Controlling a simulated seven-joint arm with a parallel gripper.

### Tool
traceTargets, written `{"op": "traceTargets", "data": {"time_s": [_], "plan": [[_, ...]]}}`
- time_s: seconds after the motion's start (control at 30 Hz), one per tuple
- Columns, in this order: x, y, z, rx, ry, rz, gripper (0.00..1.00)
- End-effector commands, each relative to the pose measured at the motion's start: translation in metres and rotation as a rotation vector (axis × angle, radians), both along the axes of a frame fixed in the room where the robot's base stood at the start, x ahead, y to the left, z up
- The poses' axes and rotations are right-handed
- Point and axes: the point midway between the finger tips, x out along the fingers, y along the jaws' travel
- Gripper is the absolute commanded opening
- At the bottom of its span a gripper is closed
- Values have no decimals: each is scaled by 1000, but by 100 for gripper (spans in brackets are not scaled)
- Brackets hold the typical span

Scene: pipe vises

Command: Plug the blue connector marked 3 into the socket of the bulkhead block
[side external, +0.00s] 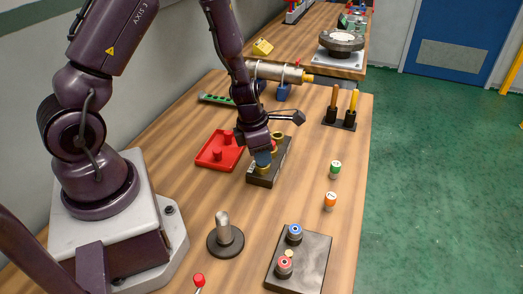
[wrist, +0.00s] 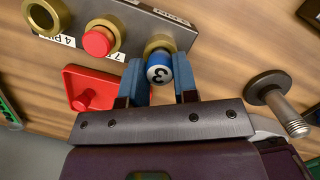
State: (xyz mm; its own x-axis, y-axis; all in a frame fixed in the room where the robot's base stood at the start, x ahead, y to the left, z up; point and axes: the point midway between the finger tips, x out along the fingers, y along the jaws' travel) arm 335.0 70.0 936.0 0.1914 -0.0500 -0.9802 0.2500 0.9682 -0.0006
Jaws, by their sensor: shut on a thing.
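The blue connector (wrist: 160,68) marked 3 is between my gripper's (wrist: 159,82) blue fingers, which are shut on it. The bulkhead block (wrist: 140,17) has three brass-ringed sockets in the wrist view. The left socket (wrist: 45,16) looks empty, and the middle one holds a red plug (wrist: 97,42). The connector's far end is at the right socket (wrist: 158,42); how deep it sits cannot be told. In the side view, my gripper (side external: 263,157) points down over the near end of the block (side external: 262,181), hiding most of the connector.
A red tray (side external: 207,160) with red pegs lies left of the block. A green connector (side external: 335,169) and an orange one (side external: 330,201) stand to the right. A metal post (side external: 224,230) and a dark plate (side external: 313,262) with two ringed fittings are in front. A pipe vise (side external: 275,72) stands behind.

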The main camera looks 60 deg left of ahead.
Motion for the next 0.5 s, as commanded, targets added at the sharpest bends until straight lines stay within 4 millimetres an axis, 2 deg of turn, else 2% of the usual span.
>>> {"op": "traceTargets", "data": {"time_s": [0.13,0.17,0.27,0.5], "plan": [[0,0,-5,0,0,0,5],[1,0,-4,1,-1,-1,34],[0,0,-4,1,-1,-1,57],[0,0,-4,1,-1,-1,57]]}}
